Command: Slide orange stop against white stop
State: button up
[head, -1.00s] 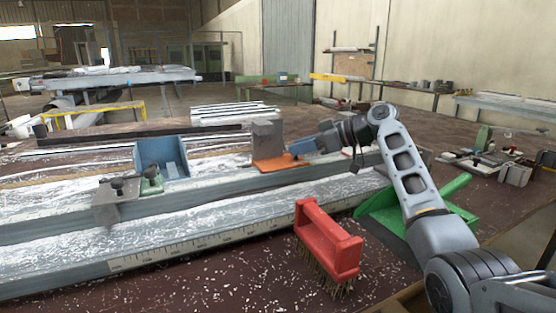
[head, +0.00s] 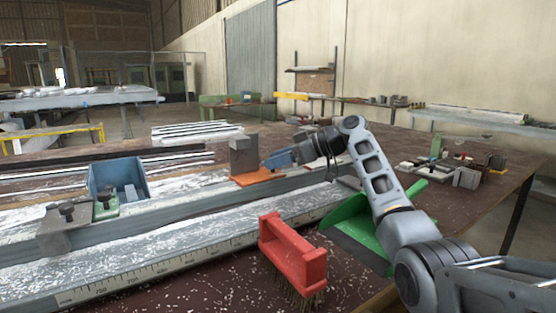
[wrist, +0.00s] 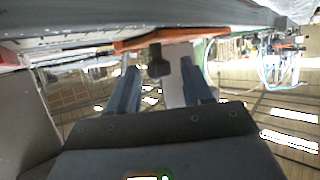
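The orange stop (head: 252,178) is an orange plate on the long grey rail, with a grey block standing at it. Its orange edge (wrist: 150,39) also shows in the wrist view, above a dark knob (wrist: 158,62). My gripper (head: 272,163) is at the right side of the orange stop. In the wrist view my gripper's two blue-grey fingers (wrist: 160,90) are apart, with the knob and a pale piece between and beyond them. I cannot tell whether the fingers touch anything. No clearly white stop shows; a green stop (head: 106,207) and a grey clamped block (head: 66,228) are farther left.
A blue bin (head: 117,183) stands behind the rail (head: 180,207). A red brush (head: 292,252) and a green dustpan (head: 355,227) lie in front, near my arm. A scale runs along the front of the bench profile. Shavings cover much of the table.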

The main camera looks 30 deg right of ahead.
jog(key=v, duration=0.7)
jog(key=shift+s+d, duration=0.25)
jog(key=shift+r, duration=0.15)
